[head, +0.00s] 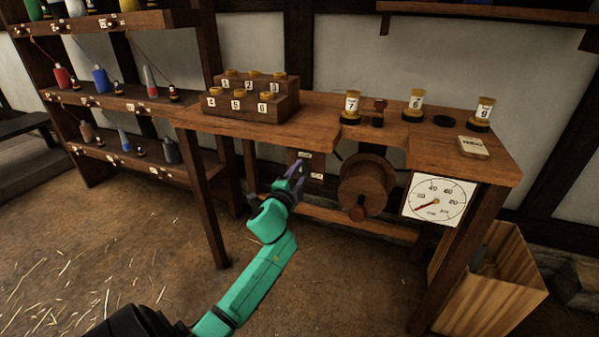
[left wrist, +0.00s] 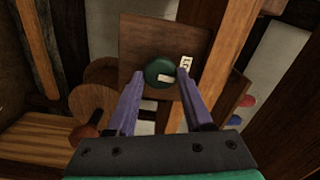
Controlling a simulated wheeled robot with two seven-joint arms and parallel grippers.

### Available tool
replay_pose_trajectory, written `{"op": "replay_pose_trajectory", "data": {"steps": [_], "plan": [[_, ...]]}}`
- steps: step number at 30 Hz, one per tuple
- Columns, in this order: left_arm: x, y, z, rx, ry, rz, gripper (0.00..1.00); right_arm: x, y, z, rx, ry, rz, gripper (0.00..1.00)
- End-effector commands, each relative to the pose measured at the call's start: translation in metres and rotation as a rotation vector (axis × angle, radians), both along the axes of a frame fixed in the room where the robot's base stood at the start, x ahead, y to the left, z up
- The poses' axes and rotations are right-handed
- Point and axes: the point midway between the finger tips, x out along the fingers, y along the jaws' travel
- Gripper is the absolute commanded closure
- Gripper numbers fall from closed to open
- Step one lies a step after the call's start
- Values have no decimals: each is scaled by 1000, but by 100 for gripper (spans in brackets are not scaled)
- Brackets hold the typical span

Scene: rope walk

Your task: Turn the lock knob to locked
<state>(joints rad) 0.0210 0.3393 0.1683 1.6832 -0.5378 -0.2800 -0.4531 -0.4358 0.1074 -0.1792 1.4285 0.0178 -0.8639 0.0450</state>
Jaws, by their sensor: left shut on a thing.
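The lock knob (left wrist: 158,68) is a round dark green knob with a pale pointer mark on its lower right part in the left wrist view. It sits on a square wooden panel (left wrist: 135,40) with a white label (left wrist: 187,63) beside it, whose text is too small to read surely. My left gripper (left wrist: 160,78) has its purple fingers on either side of the knob, shut on it. In the head view my left gripper (head: 297,170) reaches under the bench to the panel and hides the knob. My right gripper is not in view.
A wooden bench (head: 365,115) stands above the panel, with numbered jars on it. A wooden wheel (head: 366,183) with a handle and a dial (head: 438,200) are to the right. A bench leg (head: 206,205) stands to the left. A wooden bin (head: 495,285) is at lower right.

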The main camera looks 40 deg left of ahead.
Motion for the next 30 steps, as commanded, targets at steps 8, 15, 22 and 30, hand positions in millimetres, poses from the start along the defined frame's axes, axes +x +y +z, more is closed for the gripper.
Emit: {"op": "replay_pose_trajectory", "data": {"steps": [8,15,22,30], "plan": [[0,0,-1,-84,-26,0,100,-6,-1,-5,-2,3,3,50],[0,0,-2,-99,-31,0,100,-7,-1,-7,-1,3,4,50],[0,0,-2,-99,-31,0,100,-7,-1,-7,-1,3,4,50],[0,0,-1,-97,-32,1,19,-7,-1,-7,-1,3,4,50]]}}
